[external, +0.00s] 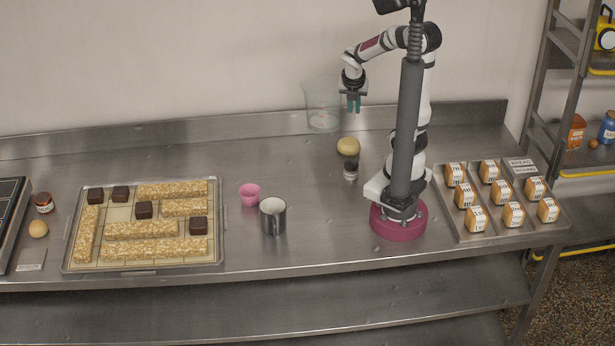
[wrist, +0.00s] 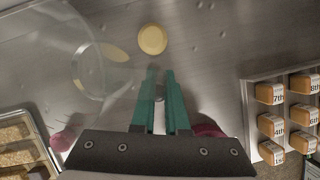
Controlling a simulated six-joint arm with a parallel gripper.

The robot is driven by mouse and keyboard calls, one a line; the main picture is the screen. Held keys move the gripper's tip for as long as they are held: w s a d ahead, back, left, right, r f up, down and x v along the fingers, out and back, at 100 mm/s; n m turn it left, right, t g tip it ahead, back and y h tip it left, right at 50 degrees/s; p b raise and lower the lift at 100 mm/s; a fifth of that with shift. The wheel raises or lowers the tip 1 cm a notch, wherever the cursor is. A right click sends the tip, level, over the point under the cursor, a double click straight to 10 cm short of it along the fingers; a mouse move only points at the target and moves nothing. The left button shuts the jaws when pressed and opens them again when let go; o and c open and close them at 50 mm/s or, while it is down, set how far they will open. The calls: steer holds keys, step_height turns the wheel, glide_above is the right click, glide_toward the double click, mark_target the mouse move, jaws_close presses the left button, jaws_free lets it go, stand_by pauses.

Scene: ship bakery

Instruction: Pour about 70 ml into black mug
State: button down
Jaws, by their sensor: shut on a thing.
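A clear glass vessel (external: 322,108) is at the back of the counter, just left of my gripper (external: 353,103). In the wrist view the glass (wrist: 88,68) fills the upper left, beside the green fingers (wrist: 160,73). My gripper is shut on it, though the gripped part is hard to make out. The glass looks upright; I cannot tell its liquid level or whether it touches the counter.
A pink cup (external: 249,194) stands close behind the mug's left side. A yellow bun (external: 348,146) and a small dark-topped jar (external: 350,169) are below my gripper in the picture. A tray of bars (external: 145,268) lies left, a loaf tray (external: 503,234) right.

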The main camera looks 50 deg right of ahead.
steer(key=w+a+r+m+g, duration=0.1)
steer(key=w+a+m, duration=0.1)
steer(key=w+a, duration=0.45)
steer(key=w+a+r+m+g, duration=0.1)
steer(key=w+a+r+m, duration=0.15)
steer(key=a, duration=0.65)
steer(key=s+a+m+g, duration=0.1)
steer(key=a+m, duration=0.2)
steer(key=a, duration=0.7)
steer(key=s+a+m, duration=0.2)
steer(key=a, duration=0.8)
steer(key=s+a+f+m+g, duration=0.25)
steer(key=s+a+m, duration=0.35)
steer(key=s+a, duration=1.55)
step_height(320, 180, down, 15)
steer(key=shift+d+r+y, duration=0.2)
steer(key=shift+d+y, duration=0.05)
steer(key=shift+y, duration=0.15)
steer(key=shift+t, duration=0.25)
